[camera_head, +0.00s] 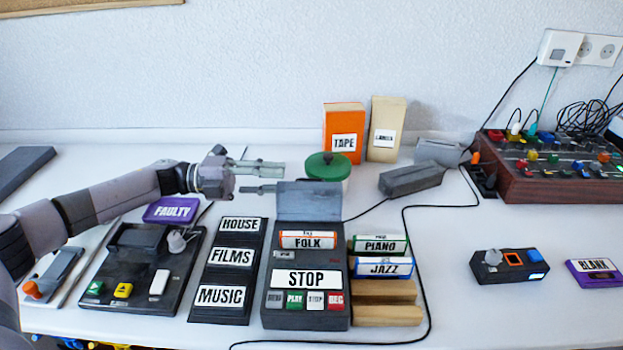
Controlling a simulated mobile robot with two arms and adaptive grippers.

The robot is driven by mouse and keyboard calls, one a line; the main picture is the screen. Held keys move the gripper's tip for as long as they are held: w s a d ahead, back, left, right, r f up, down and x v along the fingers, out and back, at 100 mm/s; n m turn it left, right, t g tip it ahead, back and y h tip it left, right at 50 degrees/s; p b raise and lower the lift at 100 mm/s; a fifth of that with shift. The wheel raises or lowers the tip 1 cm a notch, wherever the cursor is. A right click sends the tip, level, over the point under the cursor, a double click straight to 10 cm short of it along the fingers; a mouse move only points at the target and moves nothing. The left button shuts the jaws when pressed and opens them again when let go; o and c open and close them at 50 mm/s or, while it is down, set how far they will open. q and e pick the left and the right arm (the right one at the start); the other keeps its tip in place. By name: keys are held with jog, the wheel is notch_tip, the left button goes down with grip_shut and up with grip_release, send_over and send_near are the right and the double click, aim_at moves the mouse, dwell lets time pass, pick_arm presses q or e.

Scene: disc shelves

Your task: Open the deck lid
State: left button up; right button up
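The dark grey tape deck (272,306) stands at the front middle of the table, with a large STOP label and a row of buttons. Its grey lid (309,203) stands raised at the back of the deck. A cassette marked FOLK (309,240) shows in the bay below the lid. My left gripper (279,177) reaches in from the left, with its two fingers apart and nothing between them. Its fingertips are at the lid's upper left corner in the picture; I cannot tell whether they touch it. My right gripper is not in view.
PIANO (378,245) and JAZZ (382,268) cassettes lie on a rack right of the deck. A label rack (228,269) and a second device (142,270) stand left. A green-lidded tin (328,166) is behind the lid. A black cable (428,290) curves across the table.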

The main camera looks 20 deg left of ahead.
aim_at(312, 180)
pick_arm(q)
jog(key=x, duration=0.8)
jog(key=shift+d, duration=0.1)
jog(key=c, duration=0.5)
jog(key=shift+f, duration=0.15)
grip_shut()
jog(key=shift+s+f, duration=0.1)
